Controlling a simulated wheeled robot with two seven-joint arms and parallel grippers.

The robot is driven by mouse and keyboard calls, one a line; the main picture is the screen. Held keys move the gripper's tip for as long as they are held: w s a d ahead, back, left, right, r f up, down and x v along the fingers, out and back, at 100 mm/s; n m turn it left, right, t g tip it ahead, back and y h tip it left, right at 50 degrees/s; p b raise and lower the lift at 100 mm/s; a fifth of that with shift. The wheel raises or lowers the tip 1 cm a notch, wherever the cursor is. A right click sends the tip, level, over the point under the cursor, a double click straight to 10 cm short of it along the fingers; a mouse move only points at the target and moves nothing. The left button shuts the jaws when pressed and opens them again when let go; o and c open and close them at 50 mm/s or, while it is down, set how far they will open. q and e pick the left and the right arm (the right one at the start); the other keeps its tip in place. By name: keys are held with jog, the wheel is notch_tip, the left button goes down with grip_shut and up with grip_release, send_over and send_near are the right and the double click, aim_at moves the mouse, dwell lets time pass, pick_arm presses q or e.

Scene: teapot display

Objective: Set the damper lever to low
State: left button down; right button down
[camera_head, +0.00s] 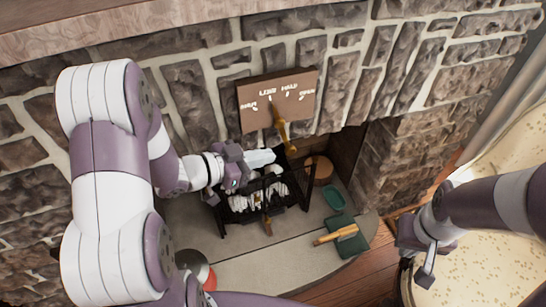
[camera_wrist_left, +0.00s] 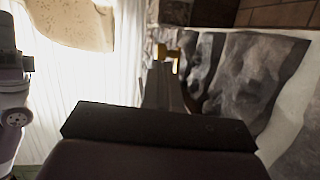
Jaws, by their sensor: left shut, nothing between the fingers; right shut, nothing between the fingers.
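The brown damper plate (camera_head: 255,112) is on the stone wall above the fireplace opening. It carries white marks and small labels too blurred to read. The brass damper lever (camera_head: 284,134) hangs from the plate near its middle, its handle end toward the lower right. My left gripper (camera_head: 272,156) is shut and empty, just left of and below the handle; a small gap seems to show. In the left wrist view a yellow brass part (camera_wrist_left: 170,54) shows beyond the fingertips (camera_wrist_left: 162,72). My right gripper (camera_head: 425,278) is shut and empty at the lower right, far from the lever.
A black grate (camera_head: 240,217) with white-and-dark logs stands below my left gripper. A round brown object (camera_head: 320,168), a teal dish (camera_head: 334,199) and a green item with a yellow handle (camera_head: 346,240) lie to its right. A patterned cream surface (camera_head: 475,265) is at right.

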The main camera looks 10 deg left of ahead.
aim_at(286, 152)
pick_arm(q)
jog(key=shift+x, duration=1.45)
jog(key=shift+w+d+f+t+h+b, duration=0.2)
jog(key=shift+w+d+t+h+b, duration=0.1)
jog(key=shift+w+d+b, duration=0.2)
jog(key=shift+s, duration=0.1)
